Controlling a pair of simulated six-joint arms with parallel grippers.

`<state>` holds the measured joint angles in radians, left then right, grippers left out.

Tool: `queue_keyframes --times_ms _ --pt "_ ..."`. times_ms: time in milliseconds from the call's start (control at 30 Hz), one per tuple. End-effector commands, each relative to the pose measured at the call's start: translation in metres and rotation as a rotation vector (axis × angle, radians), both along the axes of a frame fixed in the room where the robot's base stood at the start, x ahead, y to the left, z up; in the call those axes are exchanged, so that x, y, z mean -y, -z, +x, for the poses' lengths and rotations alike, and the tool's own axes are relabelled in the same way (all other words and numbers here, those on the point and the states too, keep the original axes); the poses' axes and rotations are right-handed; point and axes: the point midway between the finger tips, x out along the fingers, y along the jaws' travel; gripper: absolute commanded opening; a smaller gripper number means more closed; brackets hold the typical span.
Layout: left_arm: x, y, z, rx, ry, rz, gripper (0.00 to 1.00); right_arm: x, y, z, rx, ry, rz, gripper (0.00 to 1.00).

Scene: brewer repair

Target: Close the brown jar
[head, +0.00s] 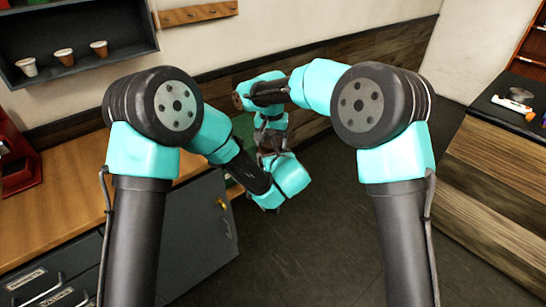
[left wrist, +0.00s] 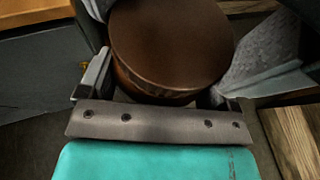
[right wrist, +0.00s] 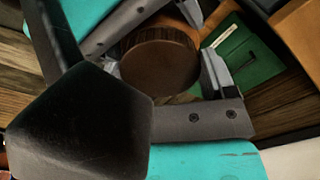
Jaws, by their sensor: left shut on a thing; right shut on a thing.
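My right gripper (head: 272,148) and the left one are close together in the middle of the head view, where the arms mostly hide the jar. In the left wrist view, a brown jar part (left wrist: 170,45) with a flat round face sits between the fingers of my left gripper (left wrist: 160,88), which is shut on it. In the right wrist view, a round brown face (right wrist: 160,65) sits between the fingers of my right gripper (right wrist: 165,85), also shut. The left gripper (right wrist: 155,25) holds just beyond it. I cannot tell which end is the lid, or whether a gap remains between the parts.
A wooden counter (head: 60,210) with grey cabinets (head: 200,225) stands at left. A dark shelf (head: 120,50) with several cups is on the wall. A wood-panelled counter (head: 490,180) stands at right. A green panel (right wrist: 240,55) lies behind the jar. The floor between is clear.

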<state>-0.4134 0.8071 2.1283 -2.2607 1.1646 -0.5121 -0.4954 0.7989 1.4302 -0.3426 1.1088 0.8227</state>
Motion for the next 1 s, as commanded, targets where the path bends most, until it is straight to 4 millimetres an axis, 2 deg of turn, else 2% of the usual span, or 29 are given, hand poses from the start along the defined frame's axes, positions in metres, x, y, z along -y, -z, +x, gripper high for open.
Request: queue_keyframes --times_ms 200,233,433,733,1000 --pt "0.0 -0.001 0.0 0.002 0.001 0.0 0.18 0.0 0.0 0.0 0.0 -0.002 0.001 0.49" --pt "0.0 -0.001 0.0 0.002 0.001 0.0 0.18 0.0 0.0 0.0 0.0 -0.002 0.001 0.8" --pt "0.0 -0.001 0.0 0.002 0.001 0.0 0.18 0.0 0.0 0.0 0.0 -0.003 0.0 0.99" --pt "0.0 -0.001 0.0 0.002 0.0 0.0 0.18 0.0 -0.003 0.0 0.001 -0.004 0.001 1.0" --pt "0.0 -0.001 0.0 0.002 0.0 0.0 0.18 -0.001 -0.031 0.0 0.002 -0.004 0.002 1.0"
